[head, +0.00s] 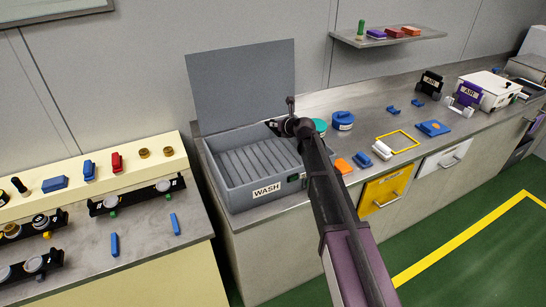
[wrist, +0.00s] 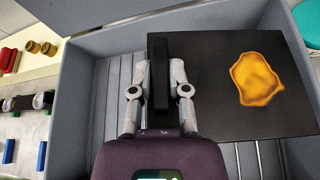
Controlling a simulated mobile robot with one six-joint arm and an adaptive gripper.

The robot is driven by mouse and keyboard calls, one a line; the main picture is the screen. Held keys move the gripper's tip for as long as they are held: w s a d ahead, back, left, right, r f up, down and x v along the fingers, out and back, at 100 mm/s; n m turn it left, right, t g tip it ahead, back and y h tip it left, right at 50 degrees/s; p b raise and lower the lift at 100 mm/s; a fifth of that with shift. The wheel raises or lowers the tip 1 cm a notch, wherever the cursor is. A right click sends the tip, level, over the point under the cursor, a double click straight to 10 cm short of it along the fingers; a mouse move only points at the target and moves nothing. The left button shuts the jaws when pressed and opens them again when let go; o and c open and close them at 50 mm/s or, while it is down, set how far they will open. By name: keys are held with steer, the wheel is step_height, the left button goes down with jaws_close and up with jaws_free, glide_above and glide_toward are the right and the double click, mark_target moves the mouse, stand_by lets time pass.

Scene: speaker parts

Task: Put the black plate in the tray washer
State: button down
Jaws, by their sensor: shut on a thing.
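The black plate (wrist: 215,110) fills the right half of the wrist view and bears an irregular yellow-orange patch (wrist: 257,79). My gripper (wrist: 161,76) is shut on a raised black grip at the plate's left side, one finger on each side. The tray washer (head: 266,188) is a grey box marked WASH, with its lid (head: 242,85) standing open and a ribbed floor inside. In the wrist view, the plate is over the washer (wrist: 92,45) and hides much of its inside. I cannot tell whether it touches the floor. In the head view, my arm hides part of the washer's right side.
A teal round thing (head: 320,126) and a blue round container (head: 342,120) stand close right of the washer. A cream parts bench (head: 95,185) stands left. The wall shelf (head: 388,38) is above right.

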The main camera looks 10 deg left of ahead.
step_height(320, 180, down, 6)
steer(key=b, duration=0.5)
steer(key=shift+b, duration=0.35)
steer(key=shift+f+b, duration=1.9)
steer(key=shift+f+b, duration=0.6)
steer(key=c, duration=0.6)
jaws_free()
steer(key=shift+r, duration=0.15)
